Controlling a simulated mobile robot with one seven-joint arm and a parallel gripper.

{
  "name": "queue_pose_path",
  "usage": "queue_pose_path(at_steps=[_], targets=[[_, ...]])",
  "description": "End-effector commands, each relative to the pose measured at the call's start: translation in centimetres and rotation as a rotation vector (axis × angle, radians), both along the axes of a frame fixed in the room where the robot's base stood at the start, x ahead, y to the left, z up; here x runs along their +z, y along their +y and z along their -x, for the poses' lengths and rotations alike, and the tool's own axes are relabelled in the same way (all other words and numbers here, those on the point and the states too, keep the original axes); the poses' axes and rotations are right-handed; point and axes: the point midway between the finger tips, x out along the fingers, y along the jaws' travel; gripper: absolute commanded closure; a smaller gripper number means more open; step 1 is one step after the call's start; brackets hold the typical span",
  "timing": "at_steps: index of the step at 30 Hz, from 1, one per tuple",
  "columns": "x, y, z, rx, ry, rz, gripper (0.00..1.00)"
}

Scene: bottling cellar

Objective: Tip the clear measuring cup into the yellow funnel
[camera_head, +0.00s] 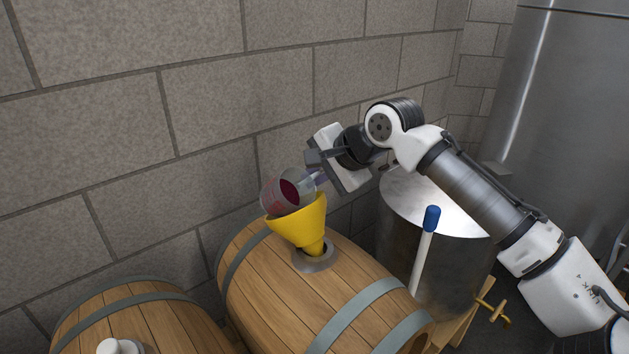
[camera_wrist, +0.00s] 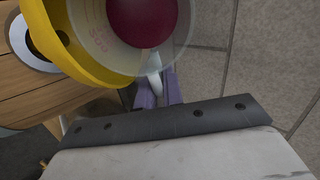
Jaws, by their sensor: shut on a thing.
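The clear measuring cup (camera_head: 277,193) with dark red liquid in it is tilted over the mouth of the yellow funnel (camera_head: 301,222). My gripper (camera_head: 316,180) is shut on the cup's handle, to the right of and above the funnel. The funnel stands in the bung hole of a wooden barrel. In the wrist view the cup (camera_wrist: 100,38) shows red markings and red liquid, and the gripper's purple fingers (camera_wrist: 157,92) close on its pale handle. The funnel (camera_wrist: 72,72) lies just behind the cup. I cannot see a stream of liquid.
The barrel (camera_head: 330,293) lies on its side; a second barrel (camera_head: 150,325) with a white bung (camera_head: 118,346) is at the lower left. A steel pot (camera_head: 455,265) and a blue-capped white stick (camera_head: 425,245) stand right of the funnel. A block wall (camera_head: 200,110) is close behind.

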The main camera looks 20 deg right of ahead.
Motion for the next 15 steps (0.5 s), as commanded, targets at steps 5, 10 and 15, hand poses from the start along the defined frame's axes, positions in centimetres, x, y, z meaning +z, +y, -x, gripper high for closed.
queue_pose_path(at_steps=[5,10,15], targets=[[0.01,-0.05,0.05,-0.001,-0.03,-0.015,1.0],[0.15,-0.07,0.07,-0.001,-0.057,-0.031,1.0],[0.29,-0.08,0.09,-0.001,-0.085,-0.044,1.0]])
